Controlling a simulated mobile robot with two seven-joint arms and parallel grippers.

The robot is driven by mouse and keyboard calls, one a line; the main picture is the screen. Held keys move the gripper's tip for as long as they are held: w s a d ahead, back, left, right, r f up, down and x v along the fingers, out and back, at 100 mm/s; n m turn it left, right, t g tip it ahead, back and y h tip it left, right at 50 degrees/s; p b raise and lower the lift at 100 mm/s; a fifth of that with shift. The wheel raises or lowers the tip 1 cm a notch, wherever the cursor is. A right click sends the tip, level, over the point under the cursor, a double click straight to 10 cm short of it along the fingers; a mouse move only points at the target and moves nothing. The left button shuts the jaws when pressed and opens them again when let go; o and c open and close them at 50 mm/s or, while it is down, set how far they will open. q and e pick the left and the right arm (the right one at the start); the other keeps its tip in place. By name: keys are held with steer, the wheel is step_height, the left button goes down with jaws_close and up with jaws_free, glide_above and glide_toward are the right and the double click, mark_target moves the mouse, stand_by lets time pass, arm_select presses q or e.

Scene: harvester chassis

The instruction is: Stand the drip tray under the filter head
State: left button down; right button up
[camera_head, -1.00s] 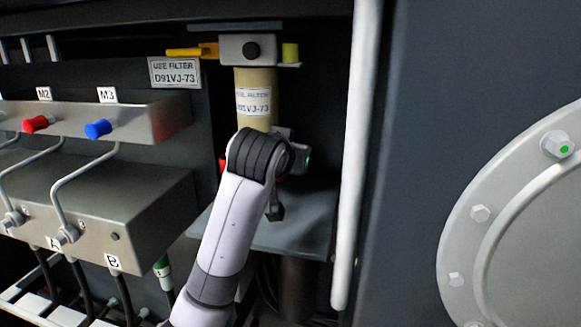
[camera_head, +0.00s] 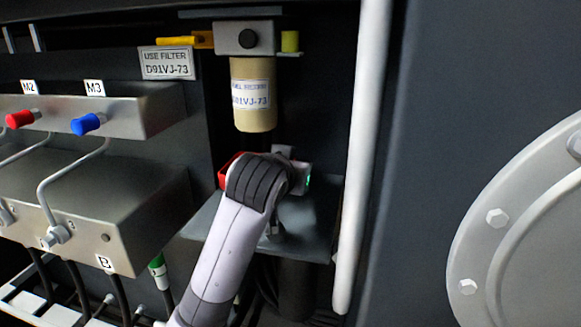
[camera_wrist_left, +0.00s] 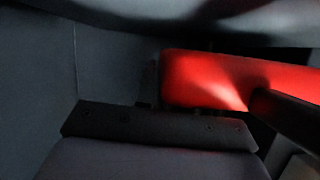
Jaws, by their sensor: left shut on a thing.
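The filter head (camera_head: 249,38) is a grey block at the top of the dark recess, with a tan labelled filter canister (camera_head: 253,94) hanging below it. The drip tray (camera_head: 228,170) is red and shows only as an edge left of my left wrist, below the canister and apart from it. In the left wrist view the tray (camera_wrist_left: 205,80) is a red wall at the right. My left gripper (camera_wrist_left: 262,102) is shut on the tray; a dark finger lies against the red. My wrist hides most of the tray and the fingers in the head view. My right gripper is not in view.
A grey shelf (camera_head: 318,231) lies below the tray, partly behind my arm. A white vertical pipe (camera_head: 360,150) bounds the recess on the right. Metal valve blocks (camera_head: 150,205) with hoses stand on the left. A yellow handle (camera_head: 185,41) sticks out beside the filter head.

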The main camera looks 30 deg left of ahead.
arm_select(q)
steer(key=shift+f, duration=0.3)
steer(key=c, duration=1.3)
jaws_free()
steer(key=shift+d+f, duration=0.1)
steer(key=shift+f, duration=0.15)
steer(key=shift+o, duration=0.2)
steer(key=shift+r, duration=0.55)
steer(key=v, duration=1.2)
steer(key=shift+r, duration=0.45)
steer(key=shift+f, duration=0.1)
